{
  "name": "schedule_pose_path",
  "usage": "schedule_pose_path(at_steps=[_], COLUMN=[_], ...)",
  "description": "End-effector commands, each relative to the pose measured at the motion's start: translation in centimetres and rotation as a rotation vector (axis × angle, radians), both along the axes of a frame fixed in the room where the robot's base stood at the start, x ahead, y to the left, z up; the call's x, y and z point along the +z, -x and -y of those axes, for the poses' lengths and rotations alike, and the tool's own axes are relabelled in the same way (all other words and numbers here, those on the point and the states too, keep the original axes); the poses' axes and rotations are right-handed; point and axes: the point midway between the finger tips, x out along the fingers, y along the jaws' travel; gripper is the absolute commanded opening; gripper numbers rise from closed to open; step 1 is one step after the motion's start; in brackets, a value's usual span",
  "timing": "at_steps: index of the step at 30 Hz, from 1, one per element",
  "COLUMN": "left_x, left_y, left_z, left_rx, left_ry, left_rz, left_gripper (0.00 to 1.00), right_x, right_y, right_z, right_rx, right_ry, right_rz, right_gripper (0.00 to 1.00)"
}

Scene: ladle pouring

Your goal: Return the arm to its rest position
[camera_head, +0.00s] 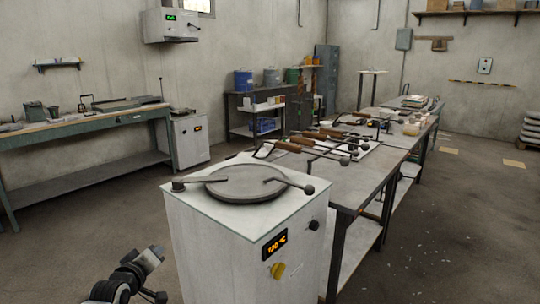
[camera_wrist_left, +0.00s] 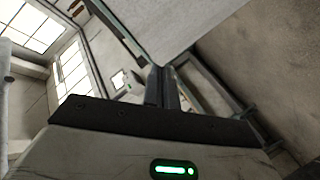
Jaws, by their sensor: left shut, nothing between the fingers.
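My left gripper (camera_head: 152,255) is low at the bottom left of the head view, in front of and left of the white furnace cabinet. It is shut and empty, apart from the cabinet in the picture. In the left wrist view its two dark fingers (camera_wrist_left: 162,88) are closed together and nothing is between them. My right gripper is not in view.
The white furnace (camera_head: 225,240) has a round lid (camera_head: 248,184) and a display on its front. Behind it a long bench (camera_head: 372,170) holds several wooden-handled ladles (camera_head: 310,143). A green workbench (camera_head: 85,125) stands at the left wall. Floor left of the furnace is clear.

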Motion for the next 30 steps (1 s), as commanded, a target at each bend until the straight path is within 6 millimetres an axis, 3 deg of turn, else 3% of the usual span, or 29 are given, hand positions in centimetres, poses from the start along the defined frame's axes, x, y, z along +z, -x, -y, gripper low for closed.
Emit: schedule_pose_path(at_steps=[1, 3, 9, 11, 12, 20, 25, 30], left_x=[0.4, 1.0, 3.0, 3.2, 1.3, -5.6, -10.4, -13.1], left_y=[0.2, 0.5, 1.6, 2.1, 3.2, 10.0, 17.6, 25.8], left_z=[-2.8, -5.7, -13.0, -14.5, -12.9, -8.0, -3.6, 0.5], left_rx=[0.022, 0.048, 0.111, 0.12, 0.082, -0.1, -0.28, -0.466], left_ry=[-0.042, -0.088, -0.204, -0.238, -0.268, -0.5, -0.688, -0.861], left_rz=[0.001, 0.001, 0.0, -0.005, -0.03, -0.131, -0.2, -0.242], left_gripper=[0.0, 0.0, 0.0, 0.0, 0.0, 0.0, 0.0, 0.0], right_x=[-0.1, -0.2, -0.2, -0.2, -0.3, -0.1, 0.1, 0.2], right_y=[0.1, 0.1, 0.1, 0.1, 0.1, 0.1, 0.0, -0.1], right_z=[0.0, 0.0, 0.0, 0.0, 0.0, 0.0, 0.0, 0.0], right_rx=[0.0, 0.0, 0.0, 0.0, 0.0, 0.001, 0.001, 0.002], right_ry=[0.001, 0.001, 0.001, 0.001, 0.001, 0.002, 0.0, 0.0], right_rz=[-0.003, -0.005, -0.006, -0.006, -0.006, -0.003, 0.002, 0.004], right_gripper=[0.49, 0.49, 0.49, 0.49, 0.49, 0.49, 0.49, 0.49])
